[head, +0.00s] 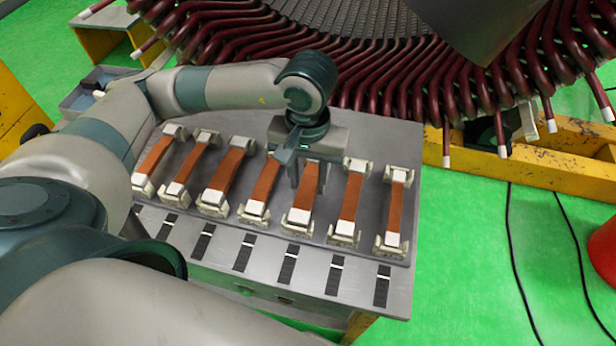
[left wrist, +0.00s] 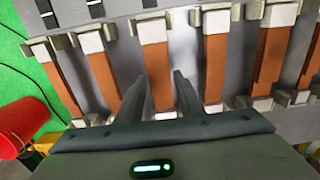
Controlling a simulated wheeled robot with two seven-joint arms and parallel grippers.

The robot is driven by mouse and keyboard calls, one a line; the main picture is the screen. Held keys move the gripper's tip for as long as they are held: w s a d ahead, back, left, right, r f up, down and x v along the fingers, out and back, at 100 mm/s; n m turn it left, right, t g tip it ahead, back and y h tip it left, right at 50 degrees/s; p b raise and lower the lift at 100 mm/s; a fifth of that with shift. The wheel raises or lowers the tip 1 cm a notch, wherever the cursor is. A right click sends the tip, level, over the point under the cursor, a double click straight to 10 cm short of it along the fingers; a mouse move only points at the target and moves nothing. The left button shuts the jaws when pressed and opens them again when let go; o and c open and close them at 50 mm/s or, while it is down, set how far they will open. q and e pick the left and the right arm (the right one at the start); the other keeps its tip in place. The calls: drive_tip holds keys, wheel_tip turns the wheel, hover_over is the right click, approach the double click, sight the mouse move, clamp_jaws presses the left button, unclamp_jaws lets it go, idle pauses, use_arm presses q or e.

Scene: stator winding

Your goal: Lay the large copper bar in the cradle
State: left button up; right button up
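Several copper bars with white ends lie side by side in pale end cradles on a grey table. My left gripper (head: 308,176) points down over the third bar from the right (head: 301,205). In the left wrist view its two fingers (left wrist: 160,82) are apart, one on each side of that bar (left wrist: 156,62), with gaps between fingers and bar. The bar's ends rest in its cradle (head: 297,225). I cannot tell which bar is the large one, and no empty cradle shows. My right gripper is not in view.
The grey table (head: 405,285) has a row of black strips along its front. The big stator with dark red coil ends (head: 480,85) stands close behind. A yellow beam (head: 520,155) and a red cone (head: 603,250) are at right. Black cables lie on the green floor.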

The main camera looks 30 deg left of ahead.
use_arm(q)
drive_tip(key=shift+o, duration=1.3)
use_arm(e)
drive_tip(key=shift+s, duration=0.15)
use_arm(q)
drive_tip(key=shift+r, duration=0.45)
wheel_tip(320, 180, up, 8)
drive_tip(key=b, duration=0.2)
wheel_tip(320, 180, up, 6)
hover_over(308, 186)
drive_tip(key=shift+s+r+b, duration=0.1)
drive_tip(key=shift+r+b, duration=0.4)
drive_tip(key=shift+r, duration=0.75)
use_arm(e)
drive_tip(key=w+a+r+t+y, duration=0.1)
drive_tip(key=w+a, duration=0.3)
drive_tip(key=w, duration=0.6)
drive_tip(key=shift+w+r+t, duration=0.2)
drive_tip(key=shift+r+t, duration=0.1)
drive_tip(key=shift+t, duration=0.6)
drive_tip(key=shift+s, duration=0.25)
